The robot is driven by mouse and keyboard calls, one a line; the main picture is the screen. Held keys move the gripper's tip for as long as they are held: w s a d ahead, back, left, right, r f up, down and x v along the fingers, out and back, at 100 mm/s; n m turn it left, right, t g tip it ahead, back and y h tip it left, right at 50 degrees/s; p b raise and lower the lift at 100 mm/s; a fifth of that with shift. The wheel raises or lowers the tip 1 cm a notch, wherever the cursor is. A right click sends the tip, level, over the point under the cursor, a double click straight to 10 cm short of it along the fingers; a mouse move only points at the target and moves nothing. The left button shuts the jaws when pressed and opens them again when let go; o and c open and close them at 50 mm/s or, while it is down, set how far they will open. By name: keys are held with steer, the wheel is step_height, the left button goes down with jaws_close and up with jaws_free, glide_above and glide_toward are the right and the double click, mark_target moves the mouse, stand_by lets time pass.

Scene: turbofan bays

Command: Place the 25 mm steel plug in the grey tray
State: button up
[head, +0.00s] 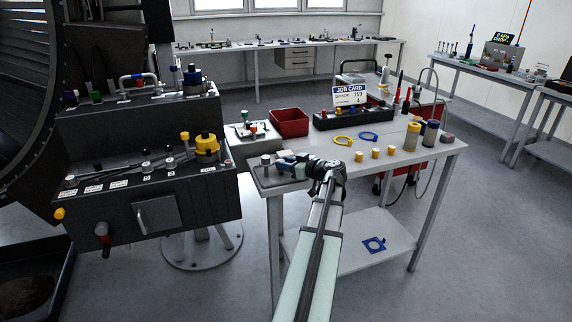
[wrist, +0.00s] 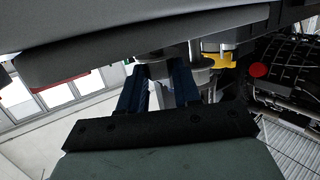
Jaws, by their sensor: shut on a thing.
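My gripper (head: 284,160) reaches over the left end of the workbench, its blue fingers pointing left. In the wrist view the two dark blue fingers (wrist: 160,88) are shut on a steel plug (wrist: 155,70), a pale metal cylinder. In the head view the fingers largely hide what they hold. A flat grey tray (head: 277,182) lies on the bench's left corner, below and beside the gripper. A steel piece (head: 265,160) shows upright at the tray's left side, just left of the fingertips; I cannot tell whether it is the held plug. Contact with the tray cannot be made out.
A pale tray (head: 236,137) with green- and red-topped pieces lies behind. A red bin (head: 289,122) and a black rack (head: 352,118) stand farther back. Several yellow plugs (head: 375,153) and two rings stand to the right. The black bay panel (head: 140,175) rises close on the left.

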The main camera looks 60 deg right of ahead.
steer(key=shift+f, duration=0.15)
steer(key=o, duration=0.8)
steer(key=shift+s+a+r, duration=0.1)
steer(key=shift+s+r, duration=0.15)
steer(key=v, duration=1.1)
steer(key=shift+s+r, duration=0.1)
steer(key=shift+s, duration=0.2)
